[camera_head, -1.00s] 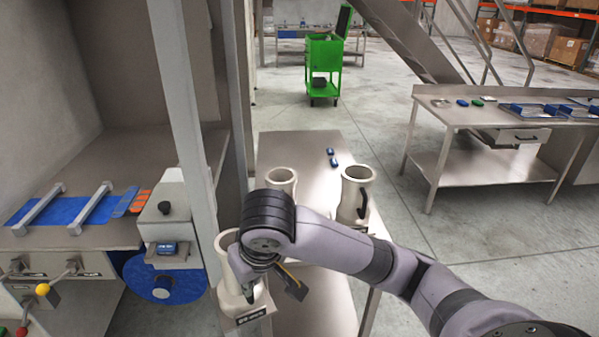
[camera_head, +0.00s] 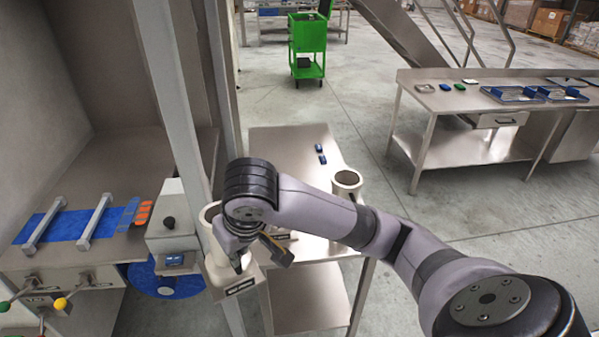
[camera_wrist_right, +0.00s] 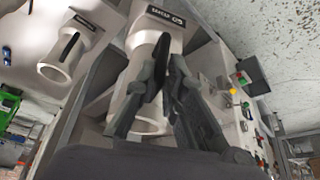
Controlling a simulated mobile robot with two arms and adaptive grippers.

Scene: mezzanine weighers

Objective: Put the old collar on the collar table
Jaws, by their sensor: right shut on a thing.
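The old collar (camera_head: 221,279) is a cream tube with a flat labelled plate at its base. My right gripper (camera_head: 240,264) is shut on its dark handle and holds it roughly upright. The right wrist view shows the fingers (camera_wrist_right: 165,90) closed around this handle, with the collar (camera_wrist_right: 148,42) behind them. The collar table (camera_head: 285,142) is the small steel table beyond my right arm. In the head view the held collar is at its near left side; I cannot tell whether it touches anything. My left gripper is out of view.
Another cream collar (camera_head: 346,180) stands on the table, partly behind my arm. Two small blue items (camera_head: 320,154) lie farther back. A machine with a blue disc (camera_head: 165,282) and a metal post (camera_head: 178,100) stand close on the left. A longer steel bench (camera_head: 430,102) is at right.

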